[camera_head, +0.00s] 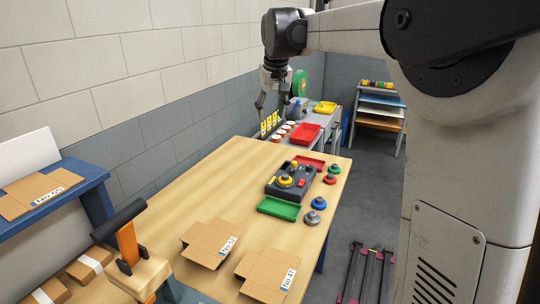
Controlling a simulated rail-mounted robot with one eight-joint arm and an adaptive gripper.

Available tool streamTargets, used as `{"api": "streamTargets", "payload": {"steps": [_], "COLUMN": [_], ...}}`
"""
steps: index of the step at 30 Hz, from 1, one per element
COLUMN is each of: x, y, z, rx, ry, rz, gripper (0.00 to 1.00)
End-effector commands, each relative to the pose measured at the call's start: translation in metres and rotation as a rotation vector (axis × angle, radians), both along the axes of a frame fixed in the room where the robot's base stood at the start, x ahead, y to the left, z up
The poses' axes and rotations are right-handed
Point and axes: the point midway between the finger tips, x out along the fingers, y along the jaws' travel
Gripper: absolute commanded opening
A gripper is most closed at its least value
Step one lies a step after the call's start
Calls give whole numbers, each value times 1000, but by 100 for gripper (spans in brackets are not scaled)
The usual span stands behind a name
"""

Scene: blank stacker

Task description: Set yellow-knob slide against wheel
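A dark grey box-shaped device (272,192) sits on the wooden table. It carries a yellow round knob (285,181) on a dark base, with a small red part beside it. I cannot tell whether this knob is on a slide. My gripper (271,108) hangs above the far end of the wooden table, near the wall. Its two fingers are spread, with nothing seen between them. It is well apart from the yellow knob.
A green tray (279,208) lies before the device, with several coloured knobbed pieces (318,203) to its right. Flat cardboard boxes (210,242) lie at the table's front. A red tray (305,133) is on the far bench. The table's left middle is clear.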

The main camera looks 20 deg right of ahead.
Motion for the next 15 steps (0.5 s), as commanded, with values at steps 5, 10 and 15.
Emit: {"api": "streamTargets", "payload": {"steps": [5,10,15], "x": [37,67,95], "y": [-19,-36,-54], "z": [-6,-15,-29], "rx": [1,4,7], "ry": [35,67,100], "rz": [-1,-3,-3], "gripper": [39,39,39]}}
